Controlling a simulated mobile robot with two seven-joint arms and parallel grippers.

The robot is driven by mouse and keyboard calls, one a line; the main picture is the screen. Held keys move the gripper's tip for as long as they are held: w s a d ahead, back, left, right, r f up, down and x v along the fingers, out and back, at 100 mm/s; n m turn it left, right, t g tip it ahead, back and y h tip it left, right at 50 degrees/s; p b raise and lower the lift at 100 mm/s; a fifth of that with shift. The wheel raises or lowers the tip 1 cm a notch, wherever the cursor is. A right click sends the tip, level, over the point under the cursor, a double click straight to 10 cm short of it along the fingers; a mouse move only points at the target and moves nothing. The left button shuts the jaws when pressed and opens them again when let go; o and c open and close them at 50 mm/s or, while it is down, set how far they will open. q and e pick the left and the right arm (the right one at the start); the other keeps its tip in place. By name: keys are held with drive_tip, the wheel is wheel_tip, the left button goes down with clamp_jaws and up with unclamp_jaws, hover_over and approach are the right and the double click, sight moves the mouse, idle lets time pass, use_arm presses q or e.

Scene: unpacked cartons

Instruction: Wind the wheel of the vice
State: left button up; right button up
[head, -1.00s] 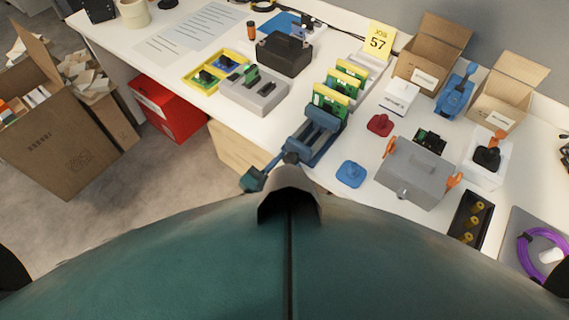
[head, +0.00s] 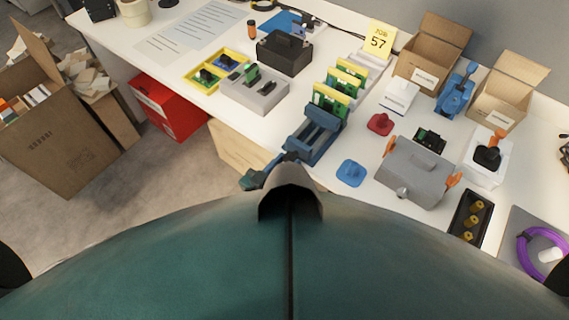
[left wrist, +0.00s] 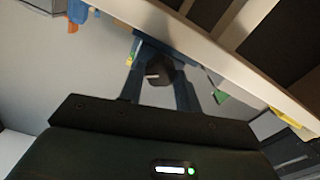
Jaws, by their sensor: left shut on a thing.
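The blue vice (head: 313,139) stands at the near edge of the white bench in the head view. Its dark wheel (left wrist: 160,70) faces the open floor side and shows as a round knob with a pale mark in the left wrist view. My left gripper (head: 286,160) reaches in from the lower left in the head view, partly hidden by my own body. In the left wrist view the two fingers (left wrist: 158,82) stand on either side of the wheel, shut on it. A green board with a yellow edge (head: 330,103) stands at the vice's far end; I cannot tell if it is clamped. My right gripper is out of view.
A blue knobbed piece (head: 351,173) and a grey lidded box (head: 415,172) stand right of the vice. A grey block (head: 254,92) is behind it to the left. A red bin (head: 168,106) and an open carton (head: 62,142) stand on the floor.

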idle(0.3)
use_arm(q)
drive_tip(key=o, duration=1)
drive_tip(key=shift+c, duration=0.2)
drive_tip(key=v, duration=1.3)
drive_tip(key=shift+s, duration=0.1)
drive_tip(key=s+a+r+n+g+y+p, duration=0.1)
drive_tip(key=s+a+g+y+p, duration=0.1)
drive_tip(key=a+y, duration=0.4)
drive_tip(key=shift+s+r+g+y, duration=0.15)
drive_tip(key=shift+s+g+y, duration=0.55)
drive_tip(key=shift+g, duration=0.2)
